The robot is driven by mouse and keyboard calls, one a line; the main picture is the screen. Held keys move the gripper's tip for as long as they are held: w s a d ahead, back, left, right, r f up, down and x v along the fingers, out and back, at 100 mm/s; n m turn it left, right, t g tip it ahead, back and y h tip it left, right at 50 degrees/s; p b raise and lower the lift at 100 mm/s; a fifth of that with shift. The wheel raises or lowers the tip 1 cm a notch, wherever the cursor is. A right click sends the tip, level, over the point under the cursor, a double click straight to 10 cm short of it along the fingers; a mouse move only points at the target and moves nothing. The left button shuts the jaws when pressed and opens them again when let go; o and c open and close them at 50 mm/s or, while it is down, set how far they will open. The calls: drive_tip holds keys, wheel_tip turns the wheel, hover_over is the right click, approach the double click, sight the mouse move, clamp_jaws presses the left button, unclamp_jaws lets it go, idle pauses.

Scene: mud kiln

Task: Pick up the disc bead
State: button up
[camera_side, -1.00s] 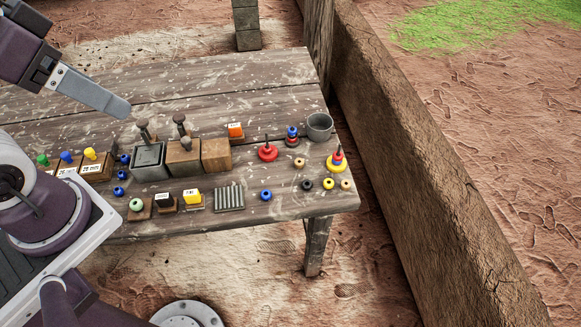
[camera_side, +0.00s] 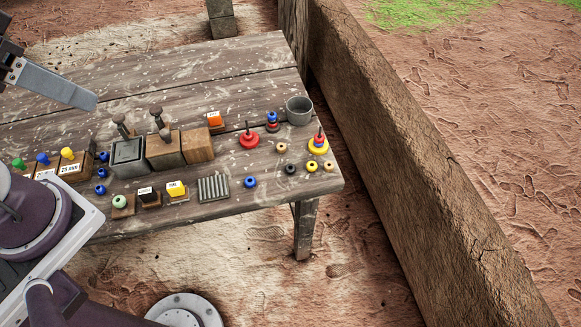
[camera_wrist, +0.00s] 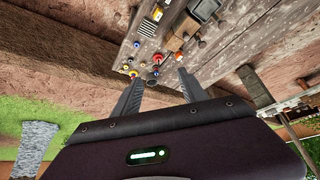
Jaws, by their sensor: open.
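Several small ring-shaped beads lie loose near the right end of the table: a blue bead (camera_side: 250,182), a black bead (camera_side: 291,169), a yellow bead (camera_side: 312,166), a tan bead (camera_side: 328,166) and another tan bead (camera_side: 282,148). I cannot tell which is the disc bead. My gripper (camera_wrist: 158,75) is open and empty in the wrist view, its two fingers apart and pointing toward the table's bead end. In the side view a grey finger shows at the upper left, above the table and well away from the beads.
A red stacked peg (camera_side: 250,138), a blue-topped peg (camera_side: 272,122), a yellow-based peg (camera_side: 318,145) and a grey mug (camera_side: 299,111) stand around the beads. A ridged grey block (camera_side: 213,188) and wooden boxes (camera_side: 164,152) lie left. The table's back is clear.

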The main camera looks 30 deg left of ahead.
drive_tip(key=w+d+f+m+g, duration=0.1)
drive_tip(key=w+d+f+m, duration=0.25)
drive_tip(key=w, duration=0.35)
drive_tip(key=w+d+f+m+g, duration=0.1)
drive_tip(key=w+d+f+m, duration=0.1)
drive_tip(key=w+m, duration=0.35)
drive_tip(key=w+d+f+m+g, duration=0.1)
drive_tip(key=w+d+f+m, duration=0.15)
drive_tip(key=w, duration=0.65)
drive_tip(key=w+d+f+m, duration=0.1)
drive_tip(key=d+f+m, duration=0.1)
drive_tip(key=f, duration=0.7)
drive_tip(key=w+d+f+m+g, duration=0.1)
drive_tip(key=w+d+f+m, duration=0.1)
drive_tip(key=f, duration=0.8)
drive_tip(key=w+d+f+m+g, duration=0.1)
drive_tip(key=w+d+f+m, duration=0.1)
drive_tip(key=f, duration=0.7)
drive_tip(key=shift+d+f+m, duration=0.15)
drive_tip(key=shift+d+m, duration=0.25)
drive_tip(key=shift+d, duration=0.3)
drive_tip(key=shift+d+f+m, duration=0.15)
drive_tip(key=shift+d+m, duration=0.2)
drive_tip(key=shift+d, duration=0.3)
clamp_jaws()
